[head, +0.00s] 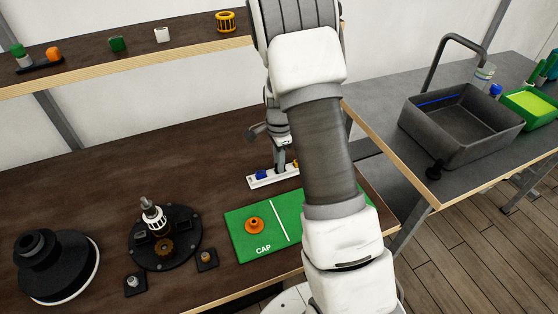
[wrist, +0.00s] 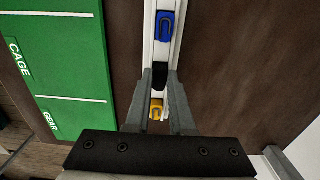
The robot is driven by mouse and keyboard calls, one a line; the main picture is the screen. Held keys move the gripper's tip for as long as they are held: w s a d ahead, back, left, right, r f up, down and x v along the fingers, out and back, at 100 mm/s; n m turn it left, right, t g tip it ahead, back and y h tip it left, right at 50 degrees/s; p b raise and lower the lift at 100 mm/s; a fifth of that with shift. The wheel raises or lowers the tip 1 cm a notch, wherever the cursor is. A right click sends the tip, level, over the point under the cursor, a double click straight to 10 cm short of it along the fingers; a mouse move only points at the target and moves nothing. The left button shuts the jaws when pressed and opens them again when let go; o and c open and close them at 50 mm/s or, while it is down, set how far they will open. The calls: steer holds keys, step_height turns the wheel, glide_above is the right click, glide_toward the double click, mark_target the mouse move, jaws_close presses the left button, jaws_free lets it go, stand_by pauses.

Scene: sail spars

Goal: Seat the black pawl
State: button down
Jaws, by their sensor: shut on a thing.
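The black pawl (wrist: 160,76) is between my gripper's fingertips (wrist: 160,84) in the wrist view, with my fingers shut on it. It is over the middle of a white holder strip (wrist: 149,45), between a blue pawl (wrist: 165,25) and a yellow pawl (wrist: 156,109). I cannot tell whether it still touches the strip. In the head view my gripper (head: 280,165) is at the white strip (head: 257,183), and the arm partly hides it; the blue pawl (head: 261,174) shows there. A round black base (head: 185,250) with an upright shaft stands at left.
A green mat (head: 240,222) marked CAP holds an orange cap (head: 255,226). A black drum (head: 52,262) sits far left, with two small black blocks near the base. A shelf (head: 80,72) runs behind. A grey bin (head: 462,125) is on the right bench.

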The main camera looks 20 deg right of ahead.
steer(key=shift+f, duration=0.45)
steer(key=c, duration=0.7)
jaws_free()
steer(key=shift+r, duration=0.1)
step_height(320, 180, up, 17)
steer(key=shift+r, duration=0.15)
